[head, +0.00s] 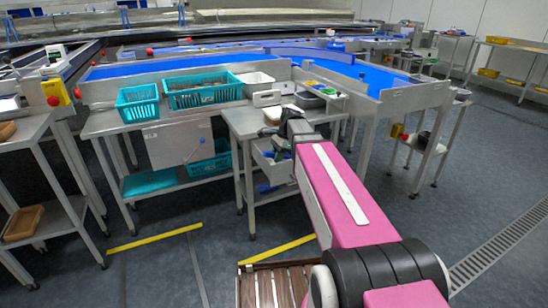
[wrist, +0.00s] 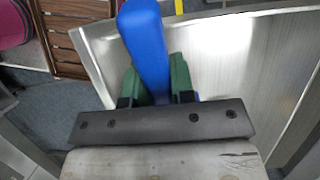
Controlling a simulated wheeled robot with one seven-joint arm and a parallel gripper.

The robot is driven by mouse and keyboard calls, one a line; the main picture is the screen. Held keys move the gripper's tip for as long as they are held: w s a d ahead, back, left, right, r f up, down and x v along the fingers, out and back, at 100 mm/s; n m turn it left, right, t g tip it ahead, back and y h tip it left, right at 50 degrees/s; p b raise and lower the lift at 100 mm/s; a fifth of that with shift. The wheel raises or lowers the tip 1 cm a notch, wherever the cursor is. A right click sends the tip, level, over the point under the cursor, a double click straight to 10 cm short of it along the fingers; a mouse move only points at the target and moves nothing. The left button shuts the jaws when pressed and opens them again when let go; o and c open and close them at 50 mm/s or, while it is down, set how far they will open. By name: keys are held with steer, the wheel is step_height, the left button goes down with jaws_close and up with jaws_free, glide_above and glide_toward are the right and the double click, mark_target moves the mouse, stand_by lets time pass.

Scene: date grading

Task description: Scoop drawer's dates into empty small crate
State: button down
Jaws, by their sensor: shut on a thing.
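My gripper (wrist: 156,78) has green fingers on both sides of a blue handle-like thing (wrist: 148,38) and is shut on it. In the head view my pink arm hides most of the gripper, near the right-hand steel table (head: 237,122).
A larger teal crate (head: 204,92) with brown contents and a white tub (head: 257,85) stand beside it. Another teal crate (head: 209,165) is on the lower shelf.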

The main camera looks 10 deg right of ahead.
steer(key=shift+s+a+r, duration=0.2)
steer(key=shift+a+r, duration=0.1)
steer(key=shift+a, duration=0.25)
stand_by(0.9)
steer(key=shift+a+f+h, duration=0.25)
steer(key=shift+f+h, duration=0.35)
steer(key=shift+f, duration=0.1)
steer(key=shift+r, duration=6.55)
